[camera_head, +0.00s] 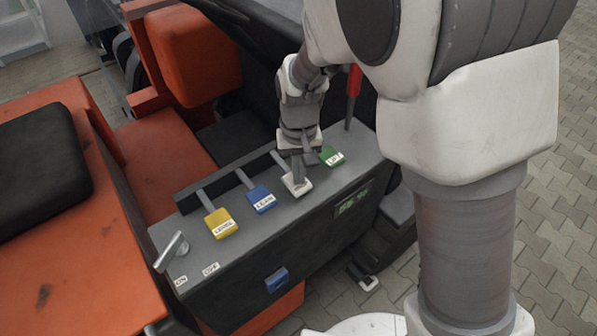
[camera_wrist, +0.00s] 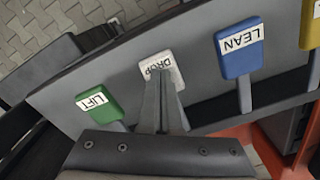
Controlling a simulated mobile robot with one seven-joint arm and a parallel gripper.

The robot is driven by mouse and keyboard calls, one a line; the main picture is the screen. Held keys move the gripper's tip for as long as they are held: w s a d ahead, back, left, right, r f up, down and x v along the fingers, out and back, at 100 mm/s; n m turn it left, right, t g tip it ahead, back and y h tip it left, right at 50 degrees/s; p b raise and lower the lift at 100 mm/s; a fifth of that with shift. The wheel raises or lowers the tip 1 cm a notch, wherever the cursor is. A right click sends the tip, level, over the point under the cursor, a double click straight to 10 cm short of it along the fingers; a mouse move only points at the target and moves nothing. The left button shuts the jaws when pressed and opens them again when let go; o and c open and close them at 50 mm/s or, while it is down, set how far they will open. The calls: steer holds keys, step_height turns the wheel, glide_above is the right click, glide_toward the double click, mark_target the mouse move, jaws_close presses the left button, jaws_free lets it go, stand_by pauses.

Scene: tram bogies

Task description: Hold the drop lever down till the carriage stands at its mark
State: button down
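The drop lever has a white handle (camera_head: 297,187) and stands between the blue and green levers on the grey control box (camera_head: 300,222).
A green LIFT lever (camera_head: 331,156), a blue LEAN lever (camera_head: 261,198) and a yellow lever (camera_head: 220,222) flank the drop lever closely. A grey key-like switch (camera_head: 172,250) sits at the left end. A red upright handle (camera_head: 353,92) stands behind the box.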

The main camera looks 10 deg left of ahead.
step_height(320, 180, up, 7)
steer(key=p, duration=0.5)
steer(key=shift+f, duration=0.1)
steer(key=d+r+m+t+y, duration=0.1)
steer(key=d+r, duration=0.6)
steer(key=r, duration=0.1)
steer(key=s+d+r+m+t, duration=0.1)
steer(key=s+d+r+t, duration=0.1)
steer(key=s+d+r, duration=0.3)
steer(key=s+d+r+m+t+h, duration=0.1)
steer(key=s+d+r+m+t, duration=0.1)
steer(key=s+d+r, duration=0.3)
steer(key=s+d, duration=0.3)
steer(key=d, duration=0.3)
steer(key=shift+s+d+t, duration=0.3)
steer(key=shift+d, duration=0.1)
